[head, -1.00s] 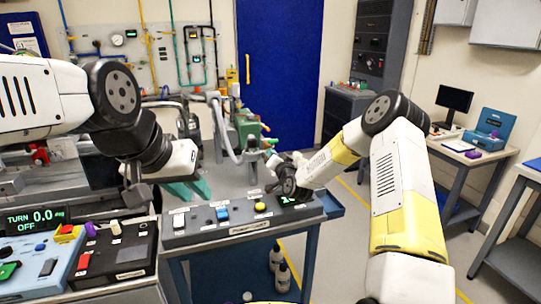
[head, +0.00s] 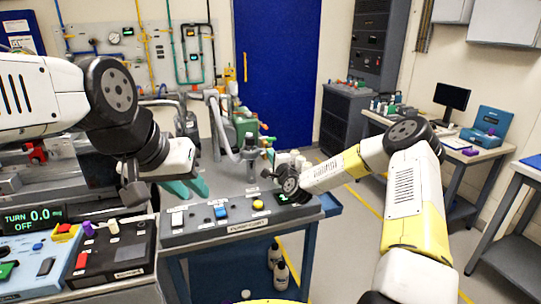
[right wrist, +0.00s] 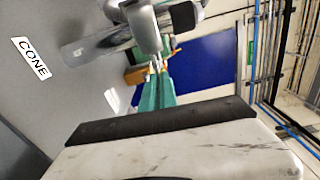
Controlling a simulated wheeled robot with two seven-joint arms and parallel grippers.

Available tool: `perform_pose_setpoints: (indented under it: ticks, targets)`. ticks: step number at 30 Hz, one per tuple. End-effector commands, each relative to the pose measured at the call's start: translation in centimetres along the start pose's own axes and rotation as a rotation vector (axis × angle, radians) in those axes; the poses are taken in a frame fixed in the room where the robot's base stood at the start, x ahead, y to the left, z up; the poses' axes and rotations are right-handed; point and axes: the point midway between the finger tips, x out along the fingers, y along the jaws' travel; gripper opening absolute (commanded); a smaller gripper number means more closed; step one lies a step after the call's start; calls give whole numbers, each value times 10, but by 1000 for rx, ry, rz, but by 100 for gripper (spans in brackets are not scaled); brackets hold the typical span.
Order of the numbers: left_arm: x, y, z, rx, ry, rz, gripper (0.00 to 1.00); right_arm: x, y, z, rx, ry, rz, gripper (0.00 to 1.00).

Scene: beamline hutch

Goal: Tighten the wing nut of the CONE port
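In the right wrist view, a CONE label (right wrist: 31,58) lies on a grey surface beside a bright metal port fitting (right wrist: 105,43). My right gripper's teal fingers (right wrist: 157,80) reach up to small metal parts under the fitting. I cannot tell whether they grip the wing nut, which I cannot make out clearly. In the head view, my right wrist (head: 288,184) is by the pump cart's right side, and its fingers are hidden.
The cart's control panel (head: 240,220) has coloured buttons in front of my grippers. A green pump (head: 246,128) with grey hoses stands behind. A control box (head: 115,248) is at the left front. The floor right of the cart is open, and bottles (head: 281,272) stand below.

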Motion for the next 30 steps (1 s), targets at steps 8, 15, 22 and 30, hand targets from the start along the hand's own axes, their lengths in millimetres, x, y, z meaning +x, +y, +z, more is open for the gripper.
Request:
perform_pose_setpoints:
  ticks: [8,15,22,30]
  targets:
    - [0,0,0,0,0,0,28,-1,7,-1,254,3,3,0]
    - [0,0,0,0,0,0,28,-1,10,0,421,3,3,0]
    - [0,0,0,0,0,0,28,-1,11,1,517,3,3,0]
    - [0,0,0,0,0,0,28,-1,12,1,558,3,3,0]
